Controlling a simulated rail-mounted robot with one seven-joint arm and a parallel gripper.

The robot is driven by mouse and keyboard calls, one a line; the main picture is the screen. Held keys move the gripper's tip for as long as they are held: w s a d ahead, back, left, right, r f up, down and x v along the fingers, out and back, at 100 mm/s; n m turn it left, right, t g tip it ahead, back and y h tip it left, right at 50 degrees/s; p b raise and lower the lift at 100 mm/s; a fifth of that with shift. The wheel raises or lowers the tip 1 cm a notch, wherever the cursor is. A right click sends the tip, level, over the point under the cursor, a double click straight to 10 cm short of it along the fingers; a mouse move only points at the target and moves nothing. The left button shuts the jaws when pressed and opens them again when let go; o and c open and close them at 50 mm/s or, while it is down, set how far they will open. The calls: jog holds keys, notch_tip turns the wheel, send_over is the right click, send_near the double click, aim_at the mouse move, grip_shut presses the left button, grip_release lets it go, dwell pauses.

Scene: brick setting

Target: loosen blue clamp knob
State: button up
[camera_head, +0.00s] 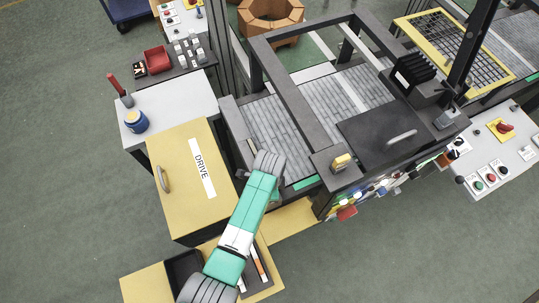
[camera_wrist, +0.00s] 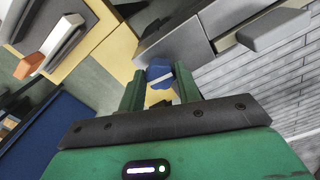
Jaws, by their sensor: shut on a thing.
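The blue clamp knob (camera_wrist: 158,71) shows in the wrist view, just above the picture's middle, against a grey block (camera_wrist: 176,45). My gripper (camera_wrist: 161,75) has its two green fingers on either side of the knob and is shut on it. The lower part of the knob and its stem are partly hidden between the fingers. In the head view my green and white arm reaches up to the near left edge of the machine frame. My gripper's fingers and the knob are hidden there behind my arm.
A yellow DRIVE cabinet (camera_head: 180,186) stands left of my arm. A white table (camera_head: 185,97) with a blue jar (camera_head: 136,122) is behind it. The dark machine frame (camera_head: 289,87) surrounds a grey slatted bed (camera_head: 270,130). Open floor lies far left.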

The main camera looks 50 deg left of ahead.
jog(key=n+p, duration=0.1)
jog(key=n, duration=0.3)
jog(key=shift+r+n, duration=0.1)
jog(key=shift+n, duration=0.3)
jog(key=n+p, duration=0.1)
jog(key=n, duration=0.3)
jog(key=shift+d, duration=0.1)
jog(key=n, duration=0.5)
jog(key=shift+p, duration=0.3)
jog(key=shift+n, duration=2.3)
jog(key=o, duration=1)
jog(key=shift+c, duration=0.2)
